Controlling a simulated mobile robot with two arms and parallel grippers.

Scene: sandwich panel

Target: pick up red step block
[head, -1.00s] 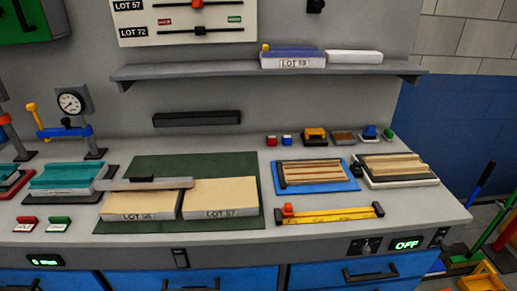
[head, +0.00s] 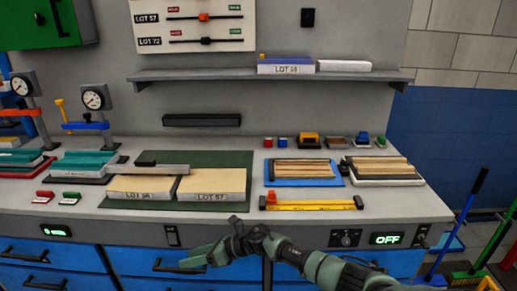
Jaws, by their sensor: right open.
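A small red block (head: 268,142) stands at the back of the bench, just left of a small blue block (head: 282,142). Its step shape is too small to make out. Another red piece (head: 271,198) sits on the left end of a yellow bar (head: 315,204) nearer the front edge. My right gripper (head: 188,259) is open and empty in front of the blue drawers, below the bench top and well short of both red pieces. My left gripper is not in view.
A green mat (head: 232,158) bears panels marked LOT 56 and LOT 57. Dial gauge stands (head: 97,98) are at left. A shelf (head: 225,76) overhangs the back.

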